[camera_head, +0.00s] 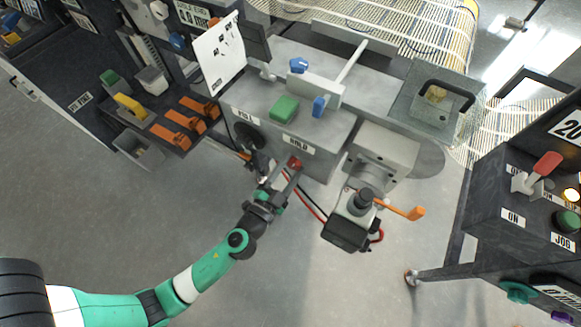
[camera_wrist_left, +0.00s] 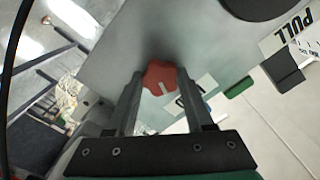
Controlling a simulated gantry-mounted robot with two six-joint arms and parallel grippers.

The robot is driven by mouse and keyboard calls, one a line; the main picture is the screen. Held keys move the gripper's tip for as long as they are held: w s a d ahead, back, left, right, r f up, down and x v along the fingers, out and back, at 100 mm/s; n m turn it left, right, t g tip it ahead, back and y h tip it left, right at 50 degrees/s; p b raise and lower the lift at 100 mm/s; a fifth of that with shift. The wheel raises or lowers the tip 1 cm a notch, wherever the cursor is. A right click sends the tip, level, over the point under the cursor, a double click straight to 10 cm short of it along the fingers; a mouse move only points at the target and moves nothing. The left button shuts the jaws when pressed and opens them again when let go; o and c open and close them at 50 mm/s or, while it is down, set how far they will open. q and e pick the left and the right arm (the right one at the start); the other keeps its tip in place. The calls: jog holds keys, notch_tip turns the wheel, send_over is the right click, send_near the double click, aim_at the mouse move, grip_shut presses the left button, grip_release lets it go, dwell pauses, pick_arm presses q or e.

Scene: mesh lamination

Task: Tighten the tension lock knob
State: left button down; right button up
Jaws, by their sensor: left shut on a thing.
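The tension lock knob (camera_head: 294,163) is a red lobed knob on the front face of the grey machine housing (camera_head: 318,140), near a label. My left gripper (camera_head: 283,172) reaches up to it from the lower left, with its fingers on either side of the knob. In the left wrist view the red knob (camera_wrist_left: 160,80), with a pale line on its face, sits between the two fingertips of the left gripper (camera_wrist_left: 158,88). The gripper is shut on it, and the fingers partly hide its sides. My right gripper is not in view.
A green block (camera_head: 284,109) and blue knobs (camera_head: 298,65) sit on top of the housing. A motor unit with an orange lever (camera_head: 400,210) stands right of the knob. A control panel (camera_head: 540,205) is at the far right. The floor (camera_head: 270,275) below is mostly clear.

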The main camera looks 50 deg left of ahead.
pick_arm(q)
jog(key=m, duration=1)
jog(key=shift+m+p, duration=0.45)
jog(key=shift+m, duration=1.15)
jog(key=shift+c, duration=1.4)
grip_release()
